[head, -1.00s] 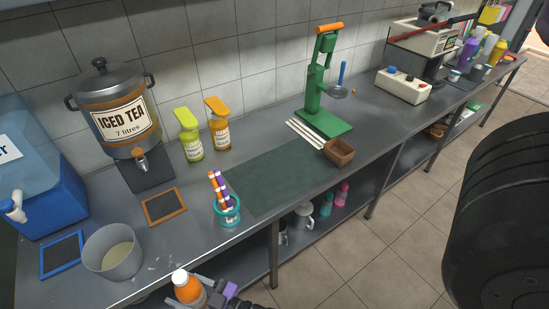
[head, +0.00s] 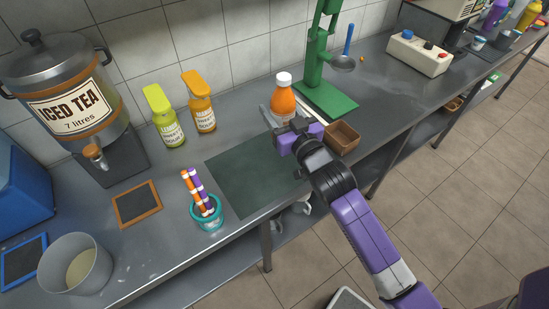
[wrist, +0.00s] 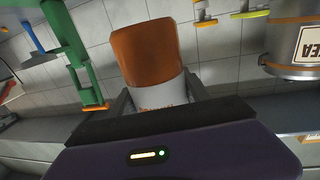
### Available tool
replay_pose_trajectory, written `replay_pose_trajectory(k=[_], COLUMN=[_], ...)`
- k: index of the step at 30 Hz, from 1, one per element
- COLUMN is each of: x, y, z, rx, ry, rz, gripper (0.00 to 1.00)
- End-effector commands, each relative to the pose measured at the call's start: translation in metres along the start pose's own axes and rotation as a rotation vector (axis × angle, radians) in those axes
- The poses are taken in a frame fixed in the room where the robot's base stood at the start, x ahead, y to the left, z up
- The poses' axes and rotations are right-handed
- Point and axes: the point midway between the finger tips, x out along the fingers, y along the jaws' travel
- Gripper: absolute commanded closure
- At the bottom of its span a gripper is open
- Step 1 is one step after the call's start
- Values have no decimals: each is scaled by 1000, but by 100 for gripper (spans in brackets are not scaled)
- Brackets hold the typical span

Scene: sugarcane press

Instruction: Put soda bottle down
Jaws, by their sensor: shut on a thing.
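The soda bottle (head: 284,103) is orange with a white cap and a pale label. It is upright in the head view, over the counter (head: 240,105) just left of the green press. My gripper (head: 284,124) is shut on its lower part. In the wrist view the bottle (wrist: 146,55) fills the middle, between the two fingers of my gripper (wrist: 160,100). My gripper hides the bottle's base, so I cannot tell whether it touches the counter.
A green press (head: 325,90) stands right of the bottle, and a brown box (head: 342,137) sits near the front edge. A dark green mat (head: 245,170) lies bare to the left. Two sauce bottles (head: 200,105) (head: 165,118) stand by the wall.

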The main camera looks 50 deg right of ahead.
Motion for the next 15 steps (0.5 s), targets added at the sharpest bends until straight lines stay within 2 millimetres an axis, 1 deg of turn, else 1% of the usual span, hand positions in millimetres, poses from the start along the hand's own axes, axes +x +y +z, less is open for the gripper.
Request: replay_pose_trajectory(k=[1, 2, 5, 8, 15], x=[1, 1, 2, 2, 2], y=[2, 4, 9, 10, 10], z=[-8, -11, -8, 10, 68], rx=[1, 1, 0, -2, -1], ry=[5, 5, 0, -4, -3], rz=[5, 9, 18, 20, 22], gripper=[100, 100, 100, 100, 100])
